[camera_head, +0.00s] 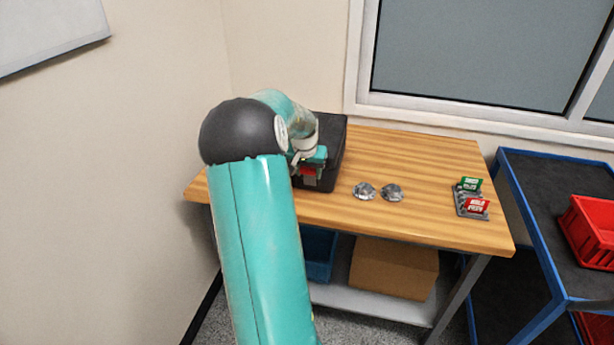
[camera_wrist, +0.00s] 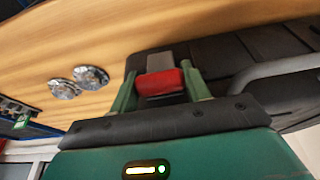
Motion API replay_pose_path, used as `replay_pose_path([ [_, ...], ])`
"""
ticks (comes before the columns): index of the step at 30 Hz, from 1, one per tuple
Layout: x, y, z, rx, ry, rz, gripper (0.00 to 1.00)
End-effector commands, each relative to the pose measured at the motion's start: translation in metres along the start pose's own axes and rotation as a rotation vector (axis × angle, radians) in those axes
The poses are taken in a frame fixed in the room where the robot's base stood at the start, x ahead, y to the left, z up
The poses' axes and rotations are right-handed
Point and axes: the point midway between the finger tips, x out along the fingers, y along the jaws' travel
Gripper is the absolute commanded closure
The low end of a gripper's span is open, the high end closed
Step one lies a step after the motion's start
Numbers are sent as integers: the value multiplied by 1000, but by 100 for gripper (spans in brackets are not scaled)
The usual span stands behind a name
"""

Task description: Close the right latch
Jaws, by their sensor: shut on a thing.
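The black case (camera_head: 331,150) stands on the wooden table, partly hidden behind my arm. In the wrist view, the case (camera_wrist: 235,45) runs across the upper right, with its grey handle (camera_wrist: 280,68) to the right of my gripper. My gripper (camera_wrist: 161,80) has its two green fingers on either side of the red latch (camera_wrist: 160,82) and is shut on it. A grey piece (camera_wrist: 160,62) shows just beyond the red part. In the head view, my gripper (camera_head: 309,170) is at the front of the case. The other latch is not visible.
Two shiny metallic pieces (camera_head: 378,191) lie on the wooden table (camera_head: 420,155) right of the case. A small rack with green and red cards (camera_head: 472,198) stands near the table's right end. A blue-framed cart (camera_head: 540,180) with a red bin is beyond.

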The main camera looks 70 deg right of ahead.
Motion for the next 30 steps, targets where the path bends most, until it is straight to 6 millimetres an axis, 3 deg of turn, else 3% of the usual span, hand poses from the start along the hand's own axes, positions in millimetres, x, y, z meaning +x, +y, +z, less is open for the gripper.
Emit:
replay_pose_path([
  [10, 3, 0, -10, 2, -144, 0, 94],
  [25, 4, -1, -10, 2, -168, -1, 94],
  [26, 4, -1, -10, 2, -168, -1, 51],
  [29, 4, -1, -10, 2, -168, -1, 31],
  [30, 3, -1, -10, 1, -167, -1, 31],
])
